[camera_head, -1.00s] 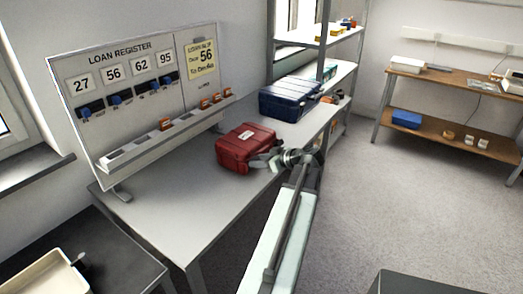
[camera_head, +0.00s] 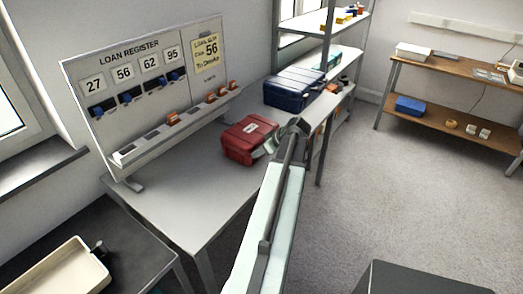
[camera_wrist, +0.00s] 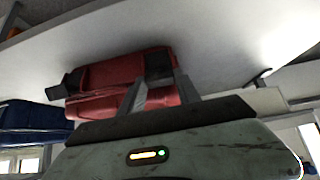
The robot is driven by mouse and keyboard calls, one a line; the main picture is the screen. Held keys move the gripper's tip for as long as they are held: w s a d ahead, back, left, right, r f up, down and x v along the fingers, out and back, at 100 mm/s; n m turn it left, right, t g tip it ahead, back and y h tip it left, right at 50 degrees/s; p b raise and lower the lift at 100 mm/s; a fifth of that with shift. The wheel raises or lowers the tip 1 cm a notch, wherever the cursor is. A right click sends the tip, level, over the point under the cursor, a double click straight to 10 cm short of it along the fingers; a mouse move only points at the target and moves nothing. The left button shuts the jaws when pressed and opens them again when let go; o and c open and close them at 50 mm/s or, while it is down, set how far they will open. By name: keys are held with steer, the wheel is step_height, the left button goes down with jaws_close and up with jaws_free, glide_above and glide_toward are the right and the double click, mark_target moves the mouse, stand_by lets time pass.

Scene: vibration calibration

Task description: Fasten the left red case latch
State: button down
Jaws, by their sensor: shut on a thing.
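The red case (camera_head: 248,138) lies closed on the grey table, and it shows inverted in the wrist view (camera_wrist: 112,72). In the wrist view one dark latch (camera_wrist: 158,64) is at the right of the case's front. Another dark latch (camera_wrist: 70,84) is at its left, with a part standing out from the case. My gripper (camera_wrist: 161,84) is at the right-hand latch with a finger on either side, shut on it. In the head view my gripper (camera_head: 273,144) is at the case's right side, partly hidden by my arm. Whether either latch is fastened is unclear.
A blue case (camera_head: 292,92) stands on the table behind the red one. The loan register board (camera_head: 140,75) stands along the wall side. A tray (camera_head: 55,275) sits on a dark bench at lower left. The table's near part (camera_head: 185,205) is clear.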

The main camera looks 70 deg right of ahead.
steer(key=c, duration=0.9)
jaws_free()
steer(key=shift+f, duration=0.1)
steer(key=shift+o, duration=0.2)
steer(key=p+v, duration=0.5)
steer(key=v, duration=0.2)
steer(key=shift+s+r+p, duration=0.2)
steer(key=shift+r+p, duration=0.1)
steer(key=shift+p, duration=0.1)
steer(key=shift+a, duration=0.1)
